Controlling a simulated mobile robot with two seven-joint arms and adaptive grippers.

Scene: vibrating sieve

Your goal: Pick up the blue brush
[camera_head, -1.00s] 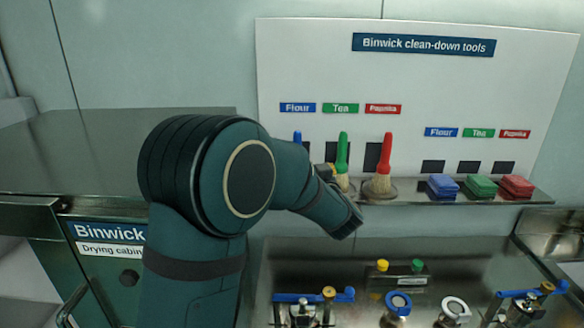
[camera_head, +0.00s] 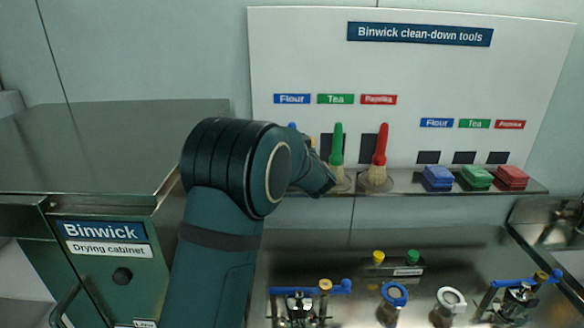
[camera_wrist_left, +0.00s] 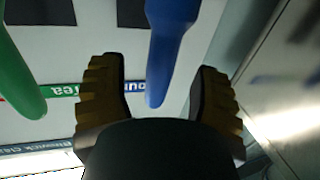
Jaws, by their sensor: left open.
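The blue brush (camera_head: 292,126) stands at the left of the row on the tool shelf. In the head view only the tip of its handle shows above my left arm. In the left wrist view its blue handle (camera_wrist_left: 168,45) lies between the two fingers of my left gripper (camera_wrist_left: 156,75). The gripper is open, with a gap on both sides of the handle. The brush's bristles are hidden. My right gripper is not in view.
The green brush (camera_head: 337,146) stands close to the right of my gripper, with the red brush (camera_head: 381,145) beyond it. Blue (camera_head: 438,177), green (camera_head: 476,177) and red (camera_head: 512,177) blocks sit further right. The drying cabinet (camera_head: 110,232) is at the left.

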